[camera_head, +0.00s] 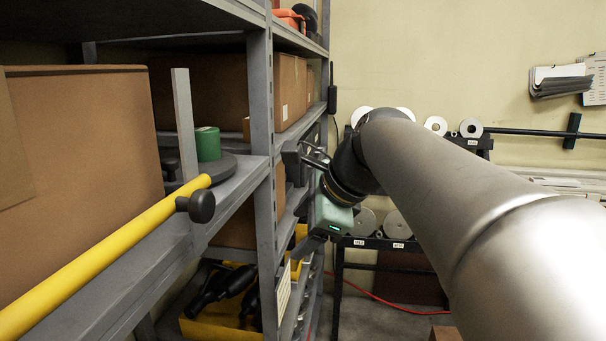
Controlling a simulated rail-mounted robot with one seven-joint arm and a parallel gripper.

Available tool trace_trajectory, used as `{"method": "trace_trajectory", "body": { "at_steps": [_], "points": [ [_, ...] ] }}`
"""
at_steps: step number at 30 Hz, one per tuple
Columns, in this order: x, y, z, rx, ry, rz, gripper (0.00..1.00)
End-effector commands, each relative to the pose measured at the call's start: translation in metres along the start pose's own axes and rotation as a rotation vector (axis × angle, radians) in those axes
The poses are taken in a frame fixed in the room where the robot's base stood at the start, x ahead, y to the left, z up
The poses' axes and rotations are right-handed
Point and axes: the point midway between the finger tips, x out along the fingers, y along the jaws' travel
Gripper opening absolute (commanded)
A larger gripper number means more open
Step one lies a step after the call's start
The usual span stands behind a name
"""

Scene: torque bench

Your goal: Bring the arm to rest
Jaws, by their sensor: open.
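My arm (440,190), silver with a dark wrist (343,180), reaches in from the lower right toward the middle of the view. My gripper (303,199), with dark fingers and a pale green body, is at its end, just right of the grey shelf upright. It is open and I see nothing held in it. The upright and shelf edges lie close behind or beside it; whether it touches them I cannot tell.
The grey shelving (262,150) fills the left, with a brown box (85,150), a green roll (207,144) and a yellow bar (105,255) with a black knob. A black rack (338,290) with white rolls stands behind my arm. Some floor shows below.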

Motion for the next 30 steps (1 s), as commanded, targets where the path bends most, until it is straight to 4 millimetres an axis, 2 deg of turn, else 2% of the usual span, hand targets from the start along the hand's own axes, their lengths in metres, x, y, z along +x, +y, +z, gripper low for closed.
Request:
{"method": "trace_trajectory", "body": {
  "at_steps": [1,4,6,9,12,15,30],
  "points": [
    [0.0,0.026,-0.018,-0.148,0.08,0.049,0.67],
    [0.001,0.079,-0.067,-0.471,0.198,0.169,0.67],
    [-0.001,0.118,-0.098,-0.694,0.24,0.27,0.67],
    [-0.006,0.171,-0.134,-0.985,0.243,0.413,0.67],
    [-0.008,0.213,-0.158,-1.215,0.205,0.525,0.67],
    [-0.008,0.241,-0.172,-1.364,0.163,0.594,0.67],
    [-0.008,0.241,-0.172,-1.364,0.163,0.594,0.67]
  ]
}}
